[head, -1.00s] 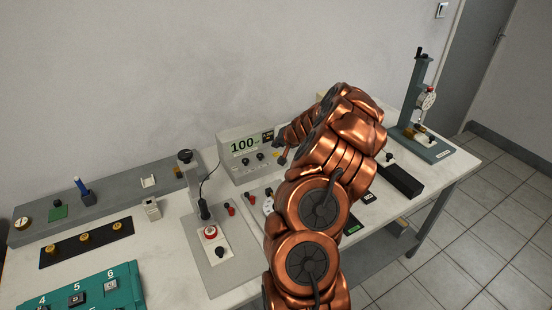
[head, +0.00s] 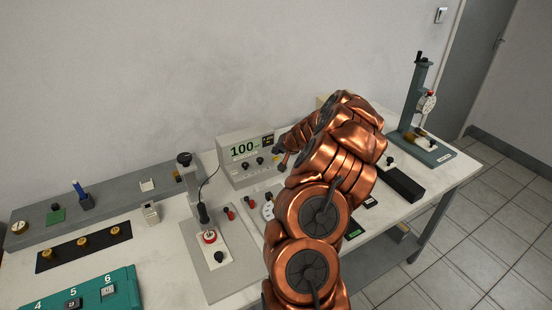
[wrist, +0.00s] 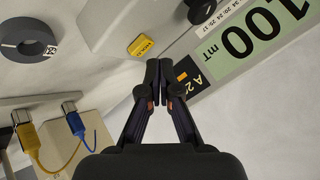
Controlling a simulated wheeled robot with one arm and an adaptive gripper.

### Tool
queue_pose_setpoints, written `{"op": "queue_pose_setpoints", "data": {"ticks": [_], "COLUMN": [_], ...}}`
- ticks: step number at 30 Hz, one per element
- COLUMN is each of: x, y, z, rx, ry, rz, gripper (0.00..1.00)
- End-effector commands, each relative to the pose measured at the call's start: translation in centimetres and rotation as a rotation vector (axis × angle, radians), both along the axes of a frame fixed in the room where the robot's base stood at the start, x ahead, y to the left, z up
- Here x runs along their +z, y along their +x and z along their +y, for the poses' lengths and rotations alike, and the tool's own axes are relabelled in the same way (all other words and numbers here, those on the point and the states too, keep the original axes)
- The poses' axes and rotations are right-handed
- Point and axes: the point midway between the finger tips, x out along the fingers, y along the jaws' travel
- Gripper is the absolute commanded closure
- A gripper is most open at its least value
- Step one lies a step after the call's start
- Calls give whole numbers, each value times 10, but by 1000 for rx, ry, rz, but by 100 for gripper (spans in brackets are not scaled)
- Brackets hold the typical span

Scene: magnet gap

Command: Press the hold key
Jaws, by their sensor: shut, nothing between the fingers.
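The hold key is a small yellow key (wrist: 141,46) marked HOLD on the pale front of the meter in the wrist view. The meter (head: 228,160) reads 100 mT on its green display (wrist: 255,30), upside down in the wrist view. My gripper (wrist: 153,64) is shut and empty, its dark fingertips together just below the key in the picture. Whether they touch the key cannot be told. In the head view my gripper (head: 280,156) is at the meter's right end, and the key is hidden there.
Black knobs (wrist: 200,10) sit on the meter near the key. A grey ring (wrist: 28,41) and yellow and blue plugs (wrist: 70,108) with cables lie to the left in the wrist view. A dial gauge stand (head: 415,100) stands at the far right of the bench.

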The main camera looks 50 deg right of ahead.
Motion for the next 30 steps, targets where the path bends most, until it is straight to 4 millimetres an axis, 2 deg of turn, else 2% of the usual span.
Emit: {"op": "queue_pose_setpoints", "data": {"ticks": [20, 30], "x": [-1, -9], "y": [0, 0], "z": [0, 0], "rx": [0, 1], "ry": [0, -1], "rz": [0, 0], "gripper": [100, 100]}}
